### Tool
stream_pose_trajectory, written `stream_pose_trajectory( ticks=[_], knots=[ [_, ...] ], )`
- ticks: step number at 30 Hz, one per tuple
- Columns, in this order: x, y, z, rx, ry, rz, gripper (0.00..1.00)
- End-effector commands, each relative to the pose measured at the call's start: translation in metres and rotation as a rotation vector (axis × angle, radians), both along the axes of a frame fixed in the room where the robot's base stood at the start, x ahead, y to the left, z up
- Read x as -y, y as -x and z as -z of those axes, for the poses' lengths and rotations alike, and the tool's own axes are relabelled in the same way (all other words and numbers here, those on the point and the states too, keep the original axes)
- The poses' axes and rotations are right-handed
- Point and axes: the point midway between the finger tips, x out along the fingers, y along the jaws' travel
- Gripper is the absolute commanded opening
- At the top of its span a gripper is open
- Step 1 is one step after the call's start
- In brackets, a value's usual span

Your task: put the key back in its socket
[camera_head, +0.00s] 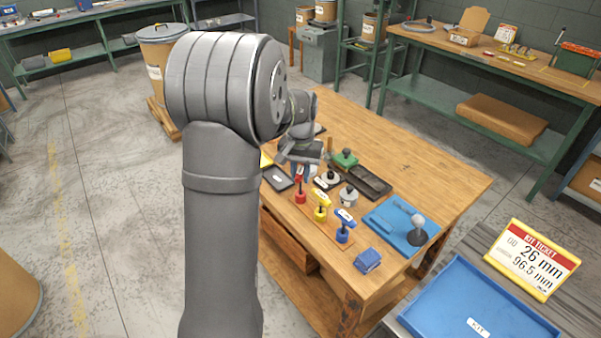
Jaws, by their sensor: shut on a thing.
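Several coloured sockets stand in a row near the front edge of the wooden bench. A red one (300,197) is at the left, a yellow one (321,213) in the middle and a blue one (343,236) at the right. A yellow-topped key (323,199) stands over the yellow socket and a blue-and-white-topped key (345,216) over the blue one. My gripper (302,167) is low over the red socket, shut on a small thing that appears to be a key. My gripper hides most of it; I cannot tell whether it touches the red socket.
Behind the row are a dark tray (373,182), a green-based knob (345,158) and grey knobbed pieces (348,195). A blue mat (390,222) bears a dark piece with a pale ball. A blue block (368,260) lies at the front edge. The bench's back right is clear.

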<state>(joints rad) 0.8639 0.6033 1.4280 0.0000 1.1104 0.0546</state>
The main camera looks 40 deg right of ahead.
Motion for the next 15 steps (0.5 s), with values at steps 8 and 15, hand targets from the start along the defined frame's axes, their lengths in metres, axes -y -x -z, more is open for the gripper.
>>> stream_pose_trajectory(
  ticks=[8, 15],
  knots=[
    [0.0001, -0.0001, 0.0031, 0.000, 0.000, 0.000, 0.02],
    [0.0002, -0.0001, 0.0080, 0.001, 0.001, 0.000, 0.02]
  ],
)
